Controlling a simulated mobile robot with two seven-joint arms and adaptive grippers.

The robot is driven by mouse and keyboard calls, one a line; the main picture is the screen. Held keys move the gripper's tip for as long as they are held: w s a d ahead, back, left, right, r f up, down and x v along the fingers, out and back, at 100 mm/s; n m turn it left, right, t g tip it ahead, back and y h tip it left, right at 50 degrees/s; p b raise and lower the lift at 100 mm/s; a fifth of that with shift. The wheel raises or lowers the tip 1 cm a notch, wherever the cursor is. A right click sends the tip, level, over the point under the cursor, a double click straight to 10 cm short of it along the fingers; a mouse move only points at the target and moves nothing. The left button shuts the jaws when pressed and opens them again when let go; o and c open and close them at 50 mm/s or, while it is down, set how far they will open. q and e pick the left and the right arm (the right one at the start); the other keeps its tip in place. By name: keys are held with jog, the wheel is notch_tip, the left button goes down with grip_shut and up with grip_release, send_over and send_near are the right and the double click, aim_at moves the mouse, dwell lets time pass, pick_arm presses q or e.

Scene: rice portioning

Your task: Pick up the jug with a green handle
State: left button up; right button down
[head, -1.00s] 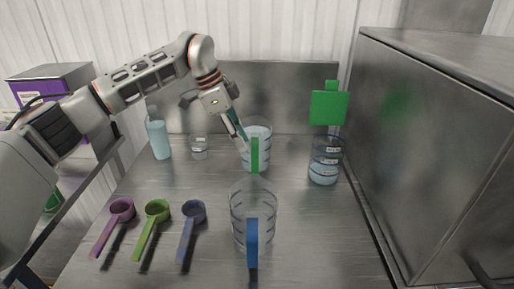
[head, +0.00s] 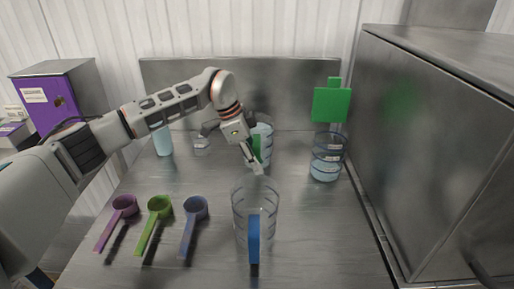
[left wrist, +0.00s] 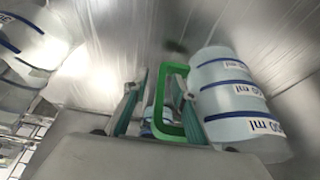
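The clear jug with a green handle (head: 266,132) stands near the back middle of the steel table, partly hidden behind my left gripper (head: 253,160). In the left wrist view the jug (left wrist: 232,95) is at the right, with blue bands and ml labels. Its green handle (left wrist: 161,100) lies between the two teal fingers of my left gripper (left wrist: 153,100). The right finger appears to be inside the handle loop. The fingers are apart, with a gap beside the handle. My right gripper is not in view.
A clear jug with a blue handle (head: 254,238) stands in front. Purple (head: 124,204), green (head: 159,206) and blue (head: 195,208) scoops lie front left. A steel cabinet (head: 440,150) blocks the right.

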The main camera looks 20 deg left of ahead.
pick_arm(q)
jog(key=shift+c, duration=0.2)
grip_shut()
jog(key=shift+r, duration=0.15)
jog(key=shift+w+r, duration=0.1)
